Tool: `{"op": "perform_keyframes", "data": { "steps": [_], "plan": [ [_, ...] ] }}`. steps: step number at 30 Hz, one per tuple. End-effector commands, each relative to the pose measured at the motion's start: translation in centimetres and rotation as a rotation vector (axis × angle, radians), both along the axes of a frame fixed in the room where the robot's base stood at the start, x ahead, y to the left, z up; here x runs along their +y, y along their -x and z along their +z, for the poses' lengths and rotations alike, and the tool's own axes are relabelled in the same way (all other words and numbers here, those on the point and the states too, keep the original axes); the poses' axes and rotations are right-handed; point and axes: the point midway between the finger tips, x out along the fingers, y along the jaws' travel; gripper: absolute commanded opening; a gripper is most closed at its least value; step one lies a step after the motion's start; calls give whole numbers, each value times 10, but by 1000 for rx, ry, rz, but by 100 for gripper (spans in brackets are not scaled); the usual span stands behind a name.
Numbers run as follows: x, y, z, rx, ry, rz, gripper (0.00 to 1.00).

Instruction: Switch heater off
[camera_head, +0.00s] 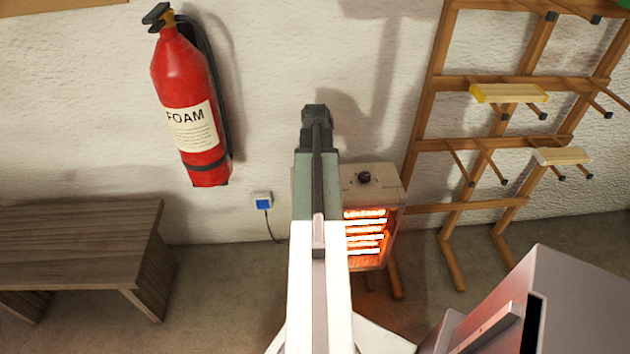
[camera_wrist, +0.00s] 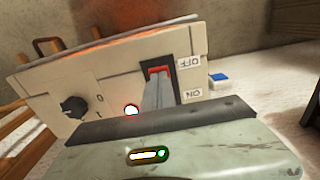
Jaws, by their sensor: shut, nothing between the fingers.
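The heater (camera_head: 355,180) stands by the wall, partly hidden behind my arm, and its bars (camera_head: 366,232) glow orange. A dark knob (camera_head: 364,178) sits on its top. The wrist view shows the heater's panel (camera_wrist: 110,85) with the knob (camera_wrist: 73,106), a bright round lamp (camera_wrist: 131,111) and a red switch (camera_wrist: 159,70) in a dark recess. The OFF label (camera_wrist: 190,62) and ON label (camera_wrist: 193,95) appear upside down beside it. My gripper (camera_wrist: 158,82) is shut and empty, its fingertips at the red switch near OFF; contact is unclear. It also shows in the head view (camera_head: 316,110).
A blue-fronted wall socket (camera_head: 262,201) has a cord running toward the heater. A red foam extinguisher (camera_head: 190,105) hangs on the wall. A wooden bench (camera_head: 80,240) stands left, and a wooden rack (camera_head: 440,145) with pegs stands right.

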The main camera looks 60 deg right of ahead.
Motion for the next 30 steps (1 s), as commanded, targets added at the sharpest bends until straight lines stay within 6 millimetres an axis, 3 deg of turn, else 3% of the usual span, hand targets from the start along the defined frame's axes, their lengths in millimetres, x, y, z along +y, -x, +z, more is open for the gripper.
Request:
{"op": "perform_keyframes", "data": {
  "steps": [11, 30],
  "plan": [
    [-1, 1, -3, 0, 0, -1, 0],
    [-1, 1, 55, 0, 0, -1, 0]
  ]
}}
